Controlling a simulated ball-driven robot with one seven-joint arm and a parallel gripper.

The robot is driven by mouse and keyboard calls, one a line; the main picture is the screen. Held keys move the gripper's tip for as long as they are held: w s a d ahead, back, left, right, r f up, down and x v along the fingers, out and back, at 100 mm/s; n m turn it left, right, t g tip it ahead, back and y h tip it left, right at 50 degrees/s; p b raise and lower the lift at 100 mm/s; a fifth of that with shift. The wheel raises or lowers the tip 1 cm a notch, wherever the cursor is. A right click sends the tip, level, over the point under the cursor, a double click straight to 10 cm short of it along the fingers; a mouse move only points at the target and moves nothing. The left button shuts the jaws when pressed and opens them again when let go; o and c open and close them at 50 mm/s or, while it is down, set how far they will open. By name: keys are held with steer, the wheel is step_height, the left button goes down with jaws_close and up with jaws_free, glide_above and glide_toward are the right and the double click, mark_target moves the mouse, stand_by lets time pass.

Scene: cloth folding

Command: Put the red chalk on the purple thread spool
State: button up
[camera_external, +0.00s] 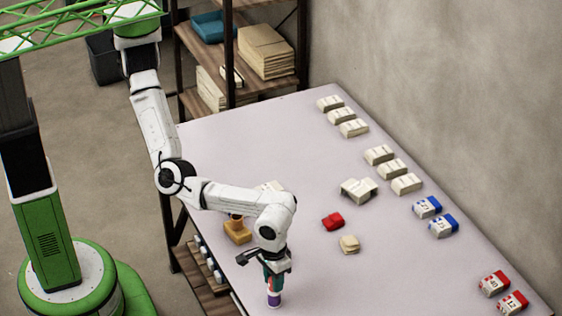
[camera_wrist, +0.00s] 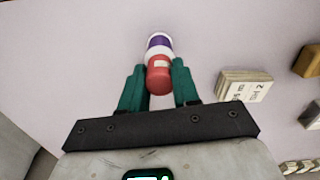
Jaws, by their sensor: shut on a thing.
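My gripper (camera_wrist: 157,67) has its teal fingers on both sides of a red cylinder with a small pale label, the red chalk (camera_wrist: 158,80). The purple thread spool (camera_wrist: 159,42), purple with white ends, shows just past the chalk, in line with it. In the external view my gripper (camera_external: 272,281) points down near the front edge of the table, and the purple spool (camera_external: 274,300) is right below the fingertips. The chalk is mostly hidden there by the fingers. The two look end to end; I cannot tell whether they touch.
On the table (camera_external: 225,150) an orange block (camera_external: 237,231) is behind my gripper. A red piece (camera_external: 333,221) and a beige block (camera_external: 349,244) lie to the right. Several white, blue and red packs line the wall side.

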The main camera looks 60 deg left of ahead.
steer(key=shift+f, duration=0.2)
steer(key=shift+f, duration=0.15)
steer(key=o, duration=1)
steer(key=shift+o, duration=0.2)
step_height(320, 180, up, 12)
steer(key=shift+r+p, duration=0.2)
steer(key=shift+p, duration=0.2)
